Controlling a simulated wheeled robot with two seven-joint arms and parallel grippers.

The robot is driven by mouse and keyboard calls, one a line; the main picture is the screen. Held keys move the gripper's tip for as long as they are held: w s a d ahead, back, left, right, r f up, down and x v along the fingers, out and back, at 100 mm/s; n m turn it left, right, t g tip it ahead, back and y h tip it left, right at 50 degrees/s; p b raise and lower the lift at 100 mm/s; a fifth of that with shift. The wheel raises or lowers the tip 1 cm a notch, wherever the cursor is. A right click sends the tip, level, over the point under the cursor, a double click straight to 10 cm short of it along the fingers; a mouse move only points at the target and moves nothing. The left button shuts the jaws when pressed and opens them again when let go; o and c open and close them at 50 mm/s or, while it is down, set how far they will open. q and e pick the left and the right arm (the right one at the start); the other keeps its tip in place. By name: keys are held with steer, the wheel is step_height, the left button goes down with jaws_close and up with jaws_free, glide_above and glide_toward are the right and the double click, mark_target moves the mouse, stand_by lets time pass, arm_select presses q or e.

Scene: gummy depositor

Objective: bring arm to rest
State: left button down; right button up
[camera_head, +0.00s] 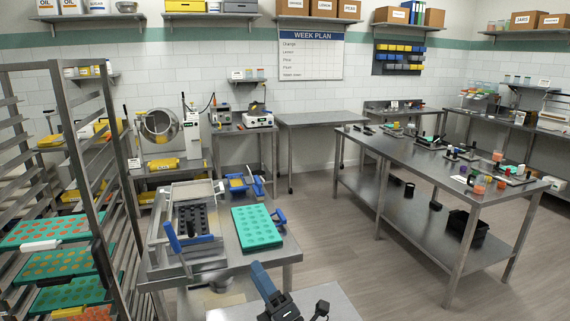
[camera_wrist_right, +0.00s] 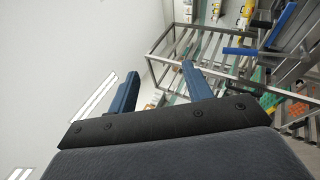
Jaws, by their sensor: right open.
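My right gripper (camera_head: 270,290) shows at the bottom centre of the head view, in front of the near steel bench and apart from the items on it. In the right wrist view its two blue fingers (camera_wrist_right: 160,88) stand wide apart with nothing between them. The view past the fingers is tilted, with a pale blank surface at left and a steel rack (camera_wrist_right: 178,42) at right. My left gripper is not seen.
The near bench holds a depositor frame (camera_head: 190,222) with a blue handle and a green mould tray (camera_head: 256,228). A tray rack (camera_head: 108,150) stands at left. A long steel table (camera_head: 400,150) with small items stands at right. Floor between is clear.

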steer(key=s+d+f+m+g+h, duration=0.1)
steer(key=d+f+m+g+h, duration=0.3)
steer(key=d+f+m+h, duration=1.2)
steer(key=s+d+f+m+g+y, duration=0.1)
steer(key=s+d+f+m+g, duration=0.45)
steer(key=s+f, duration=0.55)
steer(key=s+d+f+m+g+y, duration=0.1)
steer(key=s+d+f+m+g, duration=0.45)
steer(key=s+f, duration=0.55)
step_height(320, 180, down, 23)
steer(key=a+g, duration=0.1)
steer(key=a, duration=0.1)
steer(key=s+f, duration=0.3)
steer(key=f, duration=0.8)
steer(key=s+f+g, duration=0.1)
steer(key=s+f, duration=0.3)
steer(key=f, duration=0.8)
steer(key=shift+s+a+n, duration=0.2)
steer(key=shift+s+n, duration=0.05)
steer(key=shift+n, duration=0.05)
